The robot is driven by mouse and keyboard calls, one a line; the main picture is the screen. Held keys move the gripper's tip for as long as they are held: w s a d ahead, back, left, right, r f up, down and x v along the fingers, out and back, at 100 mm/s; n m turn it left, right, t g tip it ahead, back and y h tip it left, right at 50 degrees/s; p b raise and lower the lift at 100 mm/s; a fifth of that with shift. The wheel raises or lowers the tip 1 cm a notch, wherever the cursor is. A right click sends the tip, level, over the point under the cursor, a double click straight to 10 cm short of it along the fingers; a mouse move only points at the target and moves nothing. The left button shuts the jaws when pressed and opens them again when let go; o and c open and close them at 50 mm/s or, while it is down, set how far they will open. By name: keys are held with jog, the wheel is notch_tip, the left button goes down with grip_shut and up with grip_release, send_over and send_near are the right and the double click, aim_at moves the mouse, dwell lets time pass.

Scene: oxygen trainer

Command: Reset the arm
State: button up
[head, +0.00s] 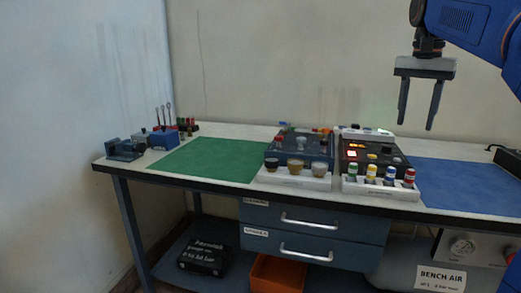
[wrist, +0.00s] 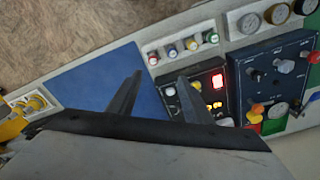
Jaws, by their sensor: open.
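My gripper (head: 417,103) hangs open and empty in the air above the right part of the bench, its two dark fingers pointing down. In the wrist view my gripper (wrist: 155,98) shows its fingers spread over the bench, with nothing between them. The bench (head: 230,190) is well below the fingertips. The blue mat (head: 460,185) lies to the right, and it also shows in the wrist view (wrist: 90,82). The black panel (head: 370,155) with lit red displays stands left of the blue mat, and it shows in the wrist view (wrist: 205,90) beside one finger.
A blue panel unit (head: 302,147) stands left of the black one. White racks with coloured caps (head: 380,187) and gauges (head: 293,180) sit along the front edge. A green mat (head: 212,158) is bare. A vise (head: 125,150) stands at the far left. An orange bin (head: 277,275) is below.

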jog(key=s+a+f+n+t, duration=0.1)
jog(key=s+a+f+n, duration=0.2)
jog(key=s+f, duration=0.5)
jog(key=s+a+f+n+t, duration=0.1)
jog(key=s+a+f+n, duration=0.2)
jog(key=s+f, duration=0.6)
jog(key=s+a+f+n+t, duration=0.2)
jog(key=s+a+f, duration=0.3)
jog(key=s+f, duration=0.4)
notch_tip(320, 180, down, 8)
jog(key=shift+s+r+n, duration=0.15)
jog(key=shift+r+n, duration=0.1)
jog(key=shift+n, duration=0.25)
